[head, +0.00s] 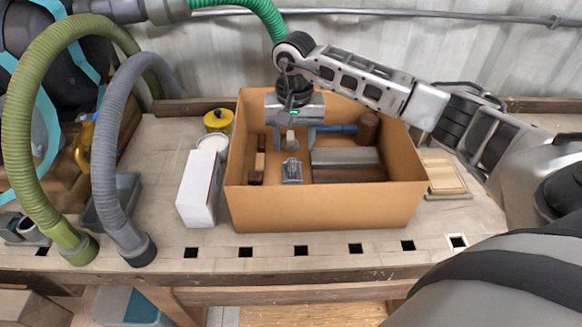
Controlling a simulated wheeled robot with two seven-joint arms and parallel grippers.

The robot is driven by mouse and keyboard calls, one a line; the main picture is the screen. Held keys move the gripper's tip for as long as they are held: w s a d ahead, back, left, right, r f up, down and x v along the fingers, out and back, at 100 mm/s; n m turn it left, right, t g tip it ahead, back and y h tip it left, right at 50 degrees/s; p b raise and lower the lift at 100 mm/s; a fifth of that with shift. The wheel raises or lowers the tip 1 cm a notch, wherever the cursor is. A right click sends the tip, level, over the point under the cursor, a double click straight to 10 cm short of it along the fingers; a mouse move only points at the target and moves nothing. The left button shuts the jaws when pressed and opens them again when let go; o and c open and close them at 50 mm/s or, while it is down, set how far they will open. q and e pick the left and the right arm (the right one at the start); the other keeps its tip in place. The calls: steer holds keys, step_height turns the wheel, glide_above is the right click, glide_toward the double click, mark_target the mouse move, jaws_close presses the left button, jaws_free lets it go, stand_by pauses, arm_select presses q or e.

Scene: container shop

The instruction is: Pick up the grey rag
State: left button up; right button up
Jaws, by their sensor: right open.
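An open cardboard box (325,205) stands on the workbench. My right gripper (293,140) points down into its left back part, fingers apart. A small pale object (291,141) shows between the fingers; I cannot tell whether they touch it. No clearly cloth-like rag shows. A flat grey piece (343,156) lies in the box to the right of the gripper, and a small grey object (292,171) lies in front of it; I cannot tell whether either is the grey rag. My left gripper is not in view.
The box also holds a brown cylinder (368,127), a blue item (337,129) and dark brown blocks. A white box (199,188), a white tub (213,143) and a yellow container (218,120) stand left of it. Thick hoses (104,150) stand at the left.

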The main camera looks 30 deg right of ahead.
mark_target(292, 162)
steer(key=f, duration=0.2)
steer(key=f+p, duration=0.1)
steer(key=f, duration=0.4)
steer(key=shift+w+f, duration=0.25)
steer(key=shift+w, duration=0.05)
steer(key=c, duration=0.7)
